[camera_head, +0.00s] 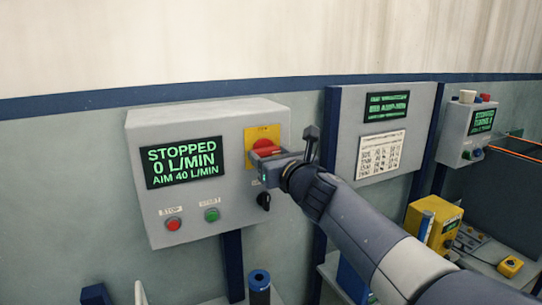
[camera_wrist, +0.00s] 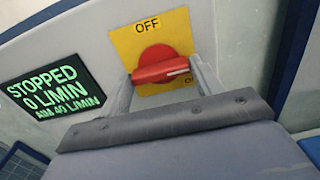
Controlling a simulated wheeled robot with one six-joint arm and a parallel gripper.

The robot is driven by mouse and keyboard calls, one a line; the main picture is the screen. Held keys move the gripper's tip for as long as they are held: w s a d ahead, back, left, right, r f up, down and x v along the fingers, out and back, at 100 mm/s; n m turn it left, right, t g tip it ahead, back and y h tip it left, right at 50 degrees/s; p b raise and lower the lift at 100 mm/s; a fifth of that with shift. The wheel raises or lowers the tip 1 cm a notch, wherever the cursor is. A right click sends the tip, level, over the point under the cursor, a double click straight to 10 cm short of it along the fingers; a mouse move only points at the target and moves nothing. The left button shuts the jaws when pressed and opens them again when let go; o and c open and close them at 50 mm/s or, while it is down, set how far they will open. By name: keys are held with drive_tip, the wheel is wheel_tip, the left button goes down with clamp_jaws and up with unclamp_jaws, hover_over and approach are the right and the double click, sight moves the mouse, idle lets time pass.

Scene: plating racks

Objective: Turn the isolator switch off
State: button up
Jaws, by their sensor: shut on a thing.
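The isolator switch is a red rotary handle (camera_head: 263,146) on a yellow plate (camera_head: 250,134) at the right of a grey control box. In the wrist view the red handle (camera_wrist: 160,66) lies nearly level across the yellow plate (camera_wrist: 125,40). Its white mark is at the right end, just above a partly hidden label starting with O. The OFF label (camera_wrist: 147,25) is at the top of the plate. My gripper (camera_head: 268,158) is shut on the handle, with one finger at each end of it in the wrist view (camera_wrist: 163,78).
The grey box carries a screen (camera_head: 184,161) reading STOPPED, 0 L/MIN, AIM 40 L/MIN. Below are a red stop button (camera_head: 173,224), a green start button (camera_head: 211,214) and a black knob (camera_head: 264,201). A second panel (camera_head: 386,140) stands to the right, behind my arm.

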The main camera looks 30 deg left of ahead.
drive_tip(key=n+b, duration=0.2)
drive_tip(key=n, duration=0.1)
drive_tip(key=shift+f+n, duration=0.15)
drive_tip(key=shift+n, duration=0.25)
drive_tip(key=n+b, duration=0.2)
drive_tip(key=n, duration=0.3)
drive_tip(key=shift+b, duration=0.4)
drive_tip(key=n+b, duration=0.2)
drive_tip(key=n, duration=0.3)
drive_tip(key=shift+n+b, duration=0.95)
drive_tip(key=shift+n, duration=1.15)
drive_tip(key=o, duration=1)
